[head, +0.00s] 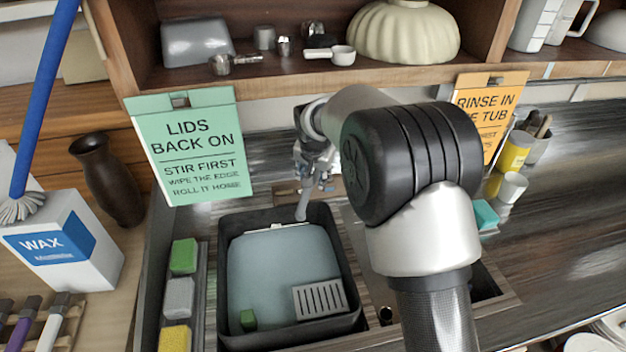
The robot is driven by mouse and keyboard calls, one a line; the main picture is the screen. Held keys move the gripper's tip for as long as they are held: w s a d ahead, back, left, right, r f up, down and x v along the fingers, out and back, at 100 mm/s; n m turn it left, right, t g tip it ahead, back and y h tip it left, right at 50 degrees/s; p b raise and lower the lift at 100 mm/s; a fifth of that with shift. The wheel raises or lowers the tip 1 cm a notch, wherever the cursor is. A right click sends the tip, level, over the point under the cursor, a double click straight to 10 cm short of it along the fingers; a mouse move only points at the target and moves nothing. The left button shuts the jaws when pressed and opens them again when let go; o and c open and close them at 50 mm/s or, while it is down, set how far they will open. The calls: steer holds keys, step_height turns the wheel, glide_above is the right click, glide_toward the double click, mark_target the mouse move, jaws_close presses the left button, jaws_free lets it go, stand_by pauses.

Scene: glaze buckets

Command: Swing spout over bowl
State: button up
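A pale grey spout (303,204) points down at the back edge of the left sink bowl. The left bowl (226,262) is dark-rimmed and holds bluish water. A second bowl (487,284) is to the right, mostly hidden behind my arm. My gripper (319,186) is at the back of the sink, close beside the upper part of the spout. Its fingers and the spout overlap in view, so I cannot tell whether they touch or whether the gripper is open or shut. The spout's base is hidden.
Green (183,256), grey and yellow sponges line the sink's left side. A slotted grey piece (320,300) and a green block (248,319) are in the left bowl. Two signs (187,146) hang from the shelf.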

steer(key=shift+x, duration=1.4)
steer(key=shift+c, duration=0.2)
jaws_close()
